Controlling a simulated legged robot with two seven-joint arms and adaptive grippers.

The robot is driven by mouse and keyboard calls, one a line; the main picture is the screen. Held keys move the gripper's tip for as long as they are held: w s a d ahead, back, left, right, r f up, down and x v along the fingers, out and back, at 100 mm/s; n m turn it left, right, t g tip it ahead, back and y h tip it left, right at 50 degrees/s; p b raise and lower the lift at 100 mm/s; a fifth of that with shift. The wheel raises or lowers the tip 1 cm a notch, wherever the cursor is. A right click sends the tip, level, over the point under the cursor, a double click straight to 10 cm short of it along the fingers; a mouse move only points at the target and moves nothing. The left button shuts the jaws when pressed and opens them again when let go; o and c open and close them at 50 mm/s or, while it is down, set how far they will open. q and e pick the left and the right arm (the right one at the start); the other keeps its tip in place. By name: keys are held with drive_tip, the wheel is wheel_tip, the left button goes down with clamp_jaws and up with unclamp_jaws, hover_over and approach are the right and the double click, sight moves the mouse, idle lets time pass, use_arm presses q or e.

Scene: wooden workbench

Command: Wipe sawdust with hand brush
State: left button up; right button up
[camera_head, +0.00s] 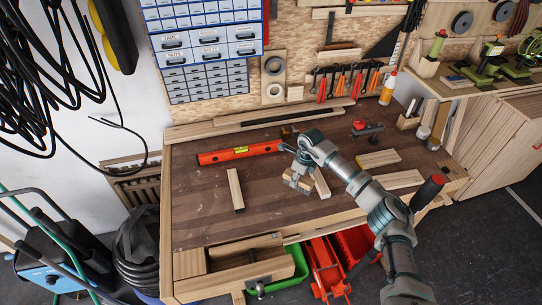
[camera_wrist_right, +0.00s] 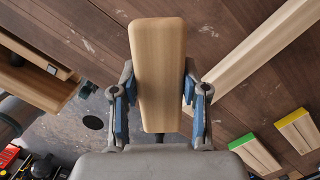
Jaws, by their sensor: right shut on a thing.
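My right gripper (camera_head: 299,176) is over the middle of the workbench (camera_head: 270,215). In the right wrist view its two blue-padded fingers (camera_wrist_right: 159,95) are shut on the hand brush (camera_wrist_right: 158,65), gripping the sides of its pale wooden body. The brush's bristles are hidden beneath it. I cannot tell whether it touches the bench top. In the head view only a little of the brush shows below the gripper. Small pale specks, perhaps sawdust (camera_wrist_right: 85,46), lie on the dark top in the wrist view. My left gripper is not in view.
A wooden block (camera_head: 321,183) lies close to the right of the gripper. Another block (camera_head: 235,189) lies to the left. A red spirit level (camera_head: 240,152) lies behind. A red-handled clamp (camera_head: 367,129) and more wood (camera_head: 378,158) are at right. The front left of the top is clear.

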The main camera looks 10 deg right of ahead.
drive_tip(key=shift+r, duration=0.5)
drive_tip(key=shift+r+p, duration=0.4)
drive_tip(key=shift+p, duration=0.1)
drive_tip(key=shift+d+r+p, duration=0.2)
drive_tip(key=shift+r+p, duration=0.15)
drive_tip(key=shift+r, duration=0.15)
drive_tip(key=shift+d, duration=0.1)
